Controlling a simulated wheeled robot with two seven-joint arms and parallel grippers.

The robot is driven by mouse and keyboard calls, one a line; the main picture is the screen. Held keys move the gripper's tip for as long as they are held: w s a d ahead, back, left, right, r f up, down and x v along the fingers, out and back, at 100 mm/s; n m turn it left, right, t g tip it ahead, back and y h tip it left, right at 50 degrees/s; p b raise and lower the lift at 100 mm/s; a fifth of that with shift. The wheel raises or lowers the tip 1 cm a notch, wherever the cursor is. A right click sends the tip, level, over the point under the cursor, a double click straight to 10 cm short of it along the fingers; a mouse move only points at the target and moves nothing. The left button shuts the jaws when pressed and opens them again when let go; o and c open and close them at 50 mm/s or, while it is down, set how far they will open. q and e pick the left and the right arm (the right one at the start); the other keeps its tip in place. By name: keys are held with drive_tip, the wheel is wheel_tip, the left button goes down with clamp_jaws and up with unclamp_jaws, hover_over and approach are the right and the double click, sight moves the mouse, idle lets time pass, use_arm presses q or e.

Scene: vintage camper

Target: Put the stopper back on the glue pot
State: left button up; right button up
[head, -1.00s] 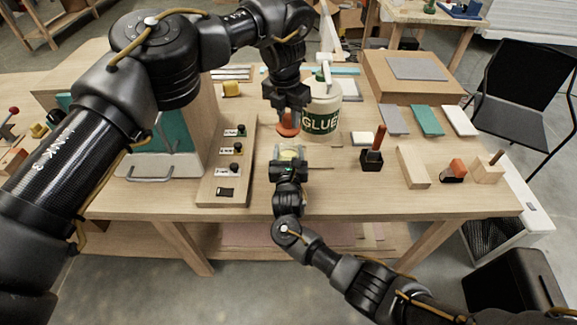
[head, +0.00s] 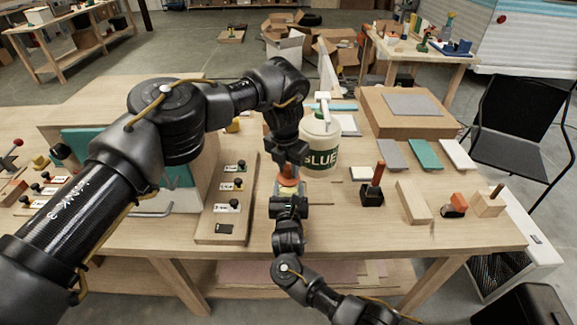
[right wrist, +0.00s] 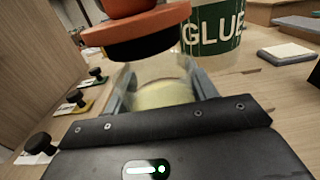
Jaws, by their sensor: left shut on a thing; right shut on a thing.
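The glue pot (right wrist: 165,94) is a small clear vessel with pale yellow contents. It stands between the fingers of my right gripper (right wrist: 160,100), which is shut on it; in the head view the pot (head: 289,190) is small and partly hidden. The orange stopper (head: 287,181) hangs from my left gripper (head: 288,170), which is shut on it just above the pot. In the right wrist view the stopper (right wrist: 140,32) has a dark underside and sits above the pot, offset to the left. I cannot tell whether they touch.
A large white bottle labelled GLUE (head: 320,145) stands close behind the pot. A wooden board with black knobs (head: 222,205) lies to the left. A black holder with a red-handled tool (head: 373,185) and a wood block (head: 413,202) are to the right.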

use_arm(q)
drive_tip(key=shift+f, duration=0.1)
drive_tip(key=shift+f, duration=0.8)
drive_tip(key=shift+f, duration=0.6)
drive_tip(key=o, duration=1)
drive_tip(key=r, duration=0.8)
drive_tip(key=s+r, duration=0.1)
drive_tip(key=r, duration=0.3)
drive_tip(key=shift+s+a, duration=0.1)
drive_tip(key=shift+a, duration=0.3)
